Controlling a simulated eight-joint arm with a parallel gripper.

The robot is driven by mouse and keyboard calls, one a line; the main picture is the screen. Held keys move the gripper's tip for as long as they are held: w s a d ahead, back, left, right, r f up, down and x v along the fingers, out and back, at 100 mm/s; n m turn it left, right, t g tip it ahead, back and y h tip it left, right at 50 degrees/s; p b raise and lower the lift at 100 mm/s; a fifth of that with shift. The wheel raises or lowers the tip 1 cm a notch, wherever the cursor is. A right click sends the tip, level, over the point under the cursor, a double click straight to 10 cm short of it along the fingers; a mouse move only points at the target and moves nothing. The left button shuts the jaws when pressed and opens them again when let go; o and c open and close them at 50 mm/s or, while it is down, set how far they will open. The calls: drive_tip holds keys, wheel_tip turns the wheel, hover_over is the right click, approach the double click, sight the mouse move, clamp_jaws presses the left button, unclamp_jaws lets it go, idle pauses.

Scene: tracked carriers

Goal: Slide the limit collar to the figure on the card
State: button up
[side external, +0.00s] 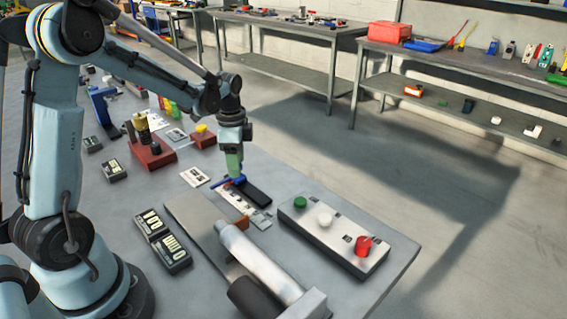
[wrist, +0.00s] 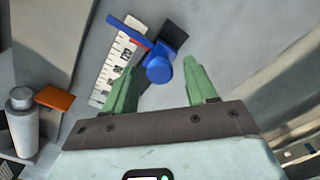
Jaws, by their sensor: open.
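The limit collar (wrist: 158,68) is blue, with a round knob and a flat bar lying across a white printed scale (wrist: 106,72). A thin red mark shows beside the bar. The collar (side external: 226,182) and scale (side external: 262,222) also show in the side view. My gripper (wrist: 160,66) is open, its green fingers pointing at the collar, with the knob appearing between the tips. I cannot tell whether they touch it. In the side view my gripper (side external: 235,172) is just above the collar. A white card (side external: 195,176) lies left of the scale; its print is too small to read.
A dark block (side external: 256,191) lies right of the collar. A grey box (side external: 315,240) with green, white and red knobs stands to the right. A white cylinder (side external: 255,262) lies in front. Black number blocks (side external: 172,252) and a red-brown fixture (side external: 152,155) stand left.

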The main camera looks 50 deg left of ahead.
clamp_jaws()
drive_tip(key=d, duration=0.6)
unclamp_jaws()
drive_tip(key=shift+r, duration=0.15)
wheel_tip(320, 180, up, 12)
idle(0.8)
